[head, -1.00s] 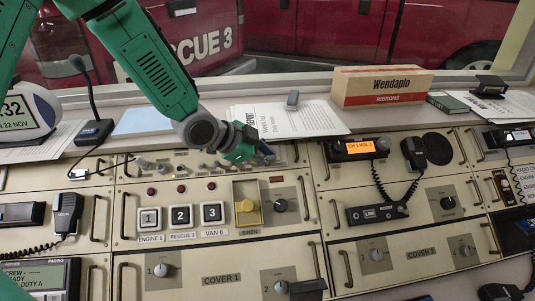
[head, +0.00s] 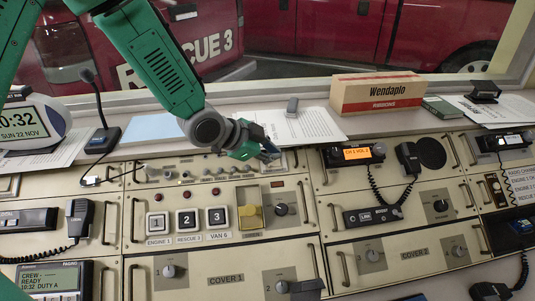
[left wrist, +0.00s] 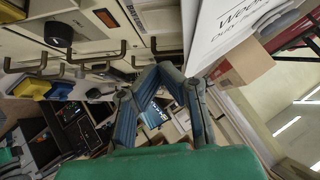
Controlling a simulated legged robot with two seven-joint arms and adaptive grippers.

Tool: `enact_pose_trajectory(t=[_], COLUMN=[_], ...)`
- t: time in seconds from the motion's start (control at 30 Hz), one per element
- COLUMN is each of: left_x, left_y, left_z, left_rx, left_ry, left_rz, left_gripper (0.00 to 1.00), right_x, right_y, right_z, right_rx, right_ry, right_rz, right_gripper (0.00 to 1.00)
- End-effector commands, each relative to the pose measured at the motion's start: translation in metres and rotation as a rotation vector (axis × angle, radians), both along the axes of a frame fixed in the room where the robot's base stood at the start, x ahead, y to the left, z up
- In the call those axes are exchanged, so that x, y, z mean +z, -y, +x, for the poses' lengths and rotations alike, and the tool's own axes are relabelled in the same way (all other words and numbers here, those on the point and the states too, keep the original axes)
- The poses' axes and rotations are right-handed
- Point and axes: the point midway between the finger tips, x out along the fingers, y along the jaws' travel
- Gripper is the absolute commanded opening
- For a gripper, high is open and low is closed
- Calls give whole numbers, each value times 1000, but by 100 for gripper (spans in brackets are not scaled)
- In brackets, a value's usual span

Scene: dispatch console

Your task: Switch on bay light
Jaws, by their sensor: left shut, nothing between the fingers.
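A row of small toggle switches and knobs (head: 190,172) runs along the upper edge of the centre-left console panel (head: 140,245) in the head view. Their labels are too small to read, so I cannot tell which one is for the bay light. My left gripper (head: 271,155) is shut and empty, over the right end of this row; its arm hides part of the panel there. Whether its tips touch the panel is unclear. In the left wrist view the blue-grey fingers (left wrist: 165,72) come together, with handles and the panel at upper left. My right gripper is not in view.
Below the row are numbered buttons (head: 186,220), a yellow siren cover (head: 249,215) and a dark knob (head: 281,209). Metal handles stick out at the panel sides. Papers (head: 310,125) and a Wendaplo box (head: 378,94) lie on the ledge behind. A radio microphone (head: 409,158) hangs to the right.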

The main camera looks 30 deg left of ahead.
Motion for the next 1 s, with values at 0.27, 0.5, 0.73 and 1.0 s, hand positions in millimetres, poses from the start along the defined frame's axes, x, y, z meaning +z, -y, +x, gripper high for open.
enact_pose_trajectory(t=[0.27,0.5,0.73,1.0], left_x=[37,55,58,58], left_y=[-17,-27,-28,-28], left_z=[-43,-71,-76,-76], left_rx=[2,2,-1,-1], left_ry=[-1,1,-2,-2], left_rz=[-3,-3,-1,-1], left_gripper=[0,0,0,0], right_x=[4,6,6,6], right_y=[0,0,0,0], right_z=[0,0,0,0], right_rx=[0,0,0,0], right_ry=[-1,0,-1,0], right_rz=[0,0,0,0], right_gripper=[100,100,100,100])
